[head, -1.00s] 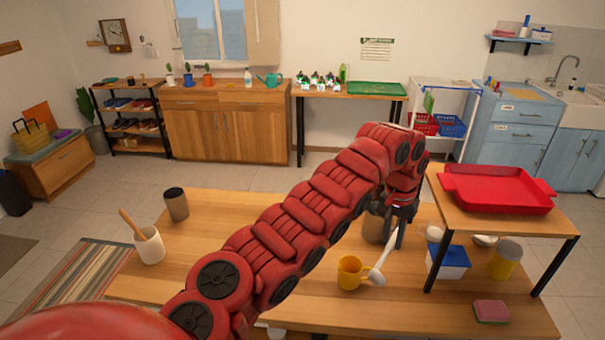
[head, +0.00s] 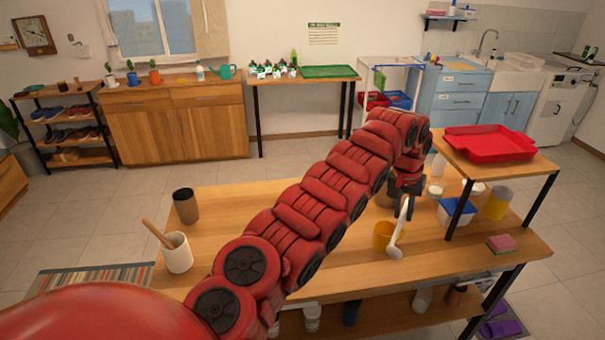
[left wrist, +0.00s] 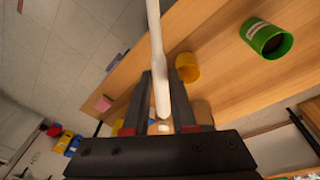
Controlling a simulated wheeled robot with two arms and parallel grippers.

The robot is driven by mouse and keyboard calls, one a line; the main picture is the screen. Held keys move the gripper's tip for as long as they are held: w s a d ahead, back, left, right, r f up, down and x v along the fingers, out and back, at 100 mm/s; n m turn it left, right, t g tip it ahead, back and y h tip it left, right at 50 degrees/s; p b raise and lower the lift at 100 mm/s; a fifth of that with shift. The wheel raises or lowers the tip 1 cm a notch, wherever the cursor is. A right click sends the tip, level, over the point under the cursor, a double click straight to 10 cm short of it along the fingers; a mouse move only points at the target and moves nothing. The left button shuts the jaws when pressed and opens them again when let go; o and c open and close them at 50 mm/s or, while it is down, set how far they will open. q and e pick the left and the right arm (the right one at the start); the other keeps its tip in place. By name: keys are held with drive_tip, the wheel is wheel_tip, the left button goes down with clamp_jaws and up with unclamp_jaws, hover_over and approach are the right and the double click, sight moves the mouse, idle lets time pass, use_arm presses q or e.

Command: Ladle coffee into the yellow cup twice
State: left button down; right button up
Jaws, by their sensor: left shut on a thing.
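My left gripper (head: 406,192) is shut on the handle of a white ladle (head: 401,226), whose bowl end hangs low. In the head view the ladle overlaps the right side of the yellow cup (head: 383,235); I cannot tell whether they touch or what the bowl holds. The cup stands on the wooden table. In the left wrist view (left wrist: 160,78) the fingers hold the white handle (left wrist: 154,35), with the yellow cup (left wrist: 188,68) just beside it. A brown canister (head: 384,200) stands behind the cup, partly hidden by my gripper. My right gripper is out of view.
A green can with dark contents (left wrist: 267,38) shows in the left wrist view. A raised shelf with a red tray (head: 490,143) is at right, with a blue-and-white tub (head: 457,214) and a sponge (head: 501,243) near it. A dark cup (head: 186,206) and white crock (head: 177,253) stand left.

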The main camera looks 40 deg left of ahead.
use_arm(q)
drive_tip(key=w+a+f+n+t+y+b, duration=0.3)
drive_tip(key=w+a+t, duration=0.45)
drive_tip(key=a, duration=0.65)
drive_tip(key=s+a+r+n+t+y+b, duration=0.1)
drive_tip(key=s+a+n+t+y, duration=0.1)
drive_tip(key=a, duration=0.5)
drive_tip(key=s+a+r+n+t+y+b, duration=0.1)
drive_tip(key=s+a+n+t+y, duration=0.1)
drive_tip(key=s+a, duration=0.4)
drive_tip(key=shift+s+a+r+n+y, duration=0.2)
drive_tip(key=shift+a+r+n+y, duration=0.1)
drive_tip(key=shift+a+n+y, duration=0.6)
drive_tip(key=shift+d+f, duration=0.1)
drive_tip(key=shift+f, duration=0.05)
